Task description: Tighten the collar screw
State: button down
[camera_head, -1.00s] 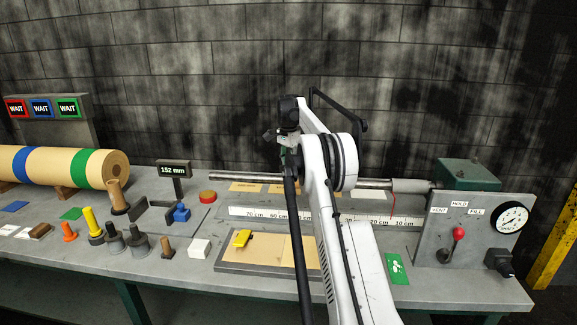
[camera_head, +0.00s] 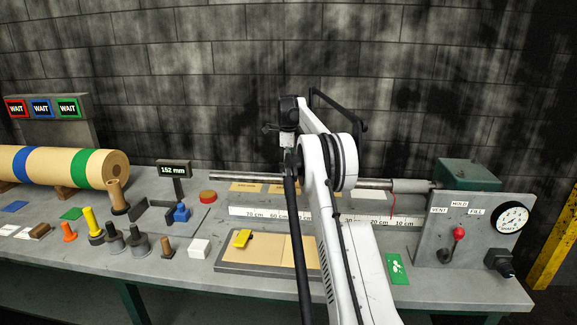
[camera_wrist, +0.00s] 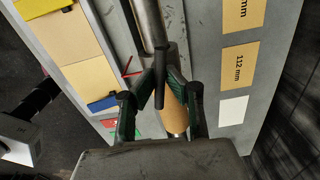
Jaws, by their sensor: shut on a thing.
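The long metal shaft (camera_head: 240,179) runs along the back of the bench; my arm covers its middle. In the wrist view the shaft (camera_wrist: 150,22) enters from the top and passes under my gripper. My gripper (camera_wrist: 161,84) is shut on a slim dark tool (camera_wrist: 159,92), held over the shaft. A tan cylinder (camera_wrist: 174,108) lies along the shaft's line behind the fingers, with bright metal below it. The collar and its screw cannot be made out clearly. In the head view my gripper (camera_head: 288,152) is small and partly hidden by my arm.
A control panel (camera_head: 430,232) with a red-knobbed lever (camera_head: 459,233) and a gauge (camera_head: 512,218) stands at the right. A tan tray (camera_head: 270,250) lies in front. Several small parts, a 152 mm display (camera_head: 173,170) and a large roll (camera_head: 45,167) stand left.

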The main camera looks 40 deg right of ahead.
jog(key=m, duration=0.6)
jog(key=shift+r, duration=0.1)
jog(key=m, duration=0.6)
dwell(0.4)
jog(key=c, duration=1.7)
grip_release()
jog(key=shift+r, duration=3.7)
jog(key=shift+c, duration=0.2)
